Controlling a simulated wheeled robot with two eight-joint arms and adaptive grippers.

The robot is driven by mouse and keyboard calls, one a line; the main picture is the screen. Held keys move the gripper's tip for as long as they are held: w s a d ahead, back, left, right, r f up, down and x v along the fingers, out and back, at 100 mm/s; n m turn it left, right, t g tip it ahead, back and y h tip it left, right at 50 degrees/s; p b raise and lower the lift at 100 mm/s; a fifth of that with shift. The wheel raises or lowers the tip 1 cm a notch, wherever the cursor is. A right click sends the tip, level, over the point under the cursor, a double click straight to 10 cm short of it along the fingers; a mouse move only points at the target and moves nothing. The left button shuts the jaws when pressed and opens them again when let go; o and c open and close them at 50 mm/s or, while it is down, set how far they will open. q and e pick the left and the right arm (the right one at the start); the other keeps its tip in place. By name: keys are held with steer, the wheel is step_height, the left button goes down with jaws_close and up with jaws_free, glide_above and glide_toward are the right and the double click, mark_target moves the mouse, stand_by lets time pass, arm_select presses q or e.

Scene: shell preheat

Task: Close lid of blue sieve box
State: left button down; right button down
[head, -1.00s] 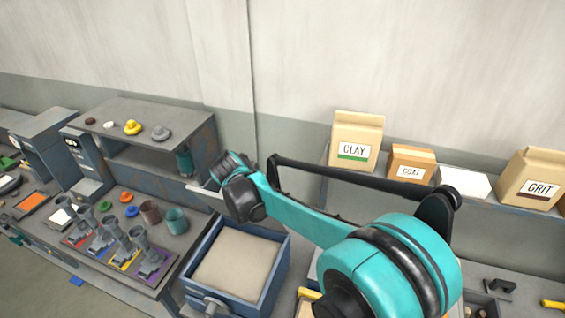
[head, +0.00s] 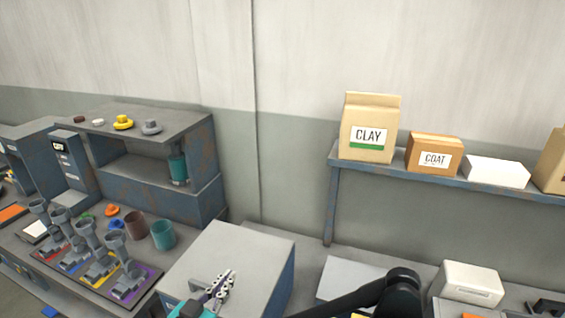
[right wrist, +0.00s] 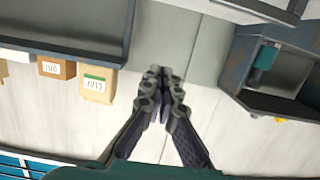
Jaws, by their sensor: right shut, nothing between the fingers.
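The blue sieve box (head: 282,288) stands at the lower middle of the head view, with its grey lid (head: 235,252) lying flat over its top. The sand-coloured inside is hidden under the lid. My right gripper (head: 225,288) shows in front of the lid's near part in the head view; whether it touches the lid I cannot tell. In the right wrist view my right gripper (right wrist: 163,75) has its fingertips together and holds nothing. My left gripper is not in view.
A row of grey tools on coloured pads (head: 97,265) stands left of the box, with a brown cup (head: 136,224) and a teal cup (head: 163,235). A shelf at the right holds a CLAY bag (head: 368,128), a COAT box (head: 434,153) and a white box (head: 497,172).

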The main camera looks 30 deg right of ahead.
steer(key=shift+s+a+f+b, duration=0.35)
steer(key=shift+f+b, duration=0.75)
steer(key=shift+f, duration=0.55)
steer(key=shift+s+a+f+b, duration=0.35)
steer(key=shift+f+b, duration=0.8)
steer(key=shift+f, duration=0.45)
steer(key=shift+s+a+f+b, duration=0.35)
steer(key=shift+f+b, duration=0.75)
steer(key=shift+f, duration=0.55)
